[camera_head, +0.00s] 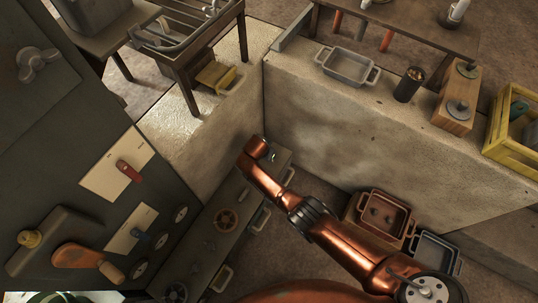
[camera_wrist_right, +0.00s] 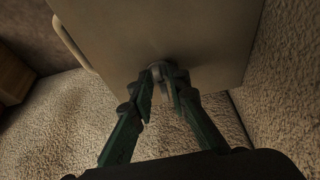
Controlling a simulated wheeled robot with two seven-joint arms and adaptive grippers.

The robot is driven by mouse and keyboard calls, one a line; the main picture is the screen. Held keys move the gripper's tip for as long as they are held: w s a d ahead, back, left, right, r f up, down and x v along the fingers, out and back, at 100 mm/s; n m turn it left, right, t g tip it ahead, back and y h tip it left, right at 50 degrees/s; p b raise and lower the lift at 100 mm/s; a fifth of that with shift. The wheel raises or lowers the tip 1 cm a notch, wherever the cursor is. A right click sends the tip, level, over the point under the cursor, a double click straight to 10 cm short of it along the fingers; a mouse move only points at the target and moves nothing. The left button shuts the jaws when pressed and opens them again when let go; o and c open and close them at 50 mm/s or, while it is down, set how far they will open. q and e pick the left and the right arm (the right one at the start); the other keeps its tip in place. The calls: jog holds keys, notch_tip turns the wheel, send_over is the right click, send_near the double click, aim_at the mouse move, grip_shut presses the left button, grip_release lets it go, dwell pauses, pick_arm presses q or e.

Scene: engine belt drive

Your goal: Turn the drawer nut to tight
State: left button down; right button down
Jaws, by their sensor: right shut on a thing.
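In the right wrist view, the drawer nut (camera_wrist_right: 161,68) is a small grey round piece on a flat brown-grey panel (camera_wrist_right: 190,35). My right gripper (camera_wrist_right: 160,78) has its dark green fingers closed around the nut from both sides. The fingers hide part of it, and I cannot read its turn angle. In the head view, my copper right arm reaches up-left to the far end of a low drawer cabinet (camera_head: 205,240); the nut is not clear there. My left gripper is not in view.
A pale handle (camera_wrist_right: 70,38) stands out from the panel's left side in the wrist view. A concrete wall (camera_head: 350,135) rises behind my right arm in the head view. Red and grey trays (camera_head: 383,213) sit right of the arm.

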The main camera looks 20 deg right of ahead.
jog(key=shift+f, duration=0.1)
dwell(0.3)
jog(key=c, duration=1.8)
grip_release()
jog(key=shift+c, duration=0.2)
jog(key=shift+r, duration=0.2)
jog(key=shift+s+a+r, duration=0.15)
jog(key=shift+a+r, duration=0.2)
jog(key=shift+r, duration=0.25)
jog(key=v, duration=1)
jog(key=shift+r, duration=0.2)
jog(key=shift+d, duration=0.15)
jog(key=shift+s, duration=0.1)
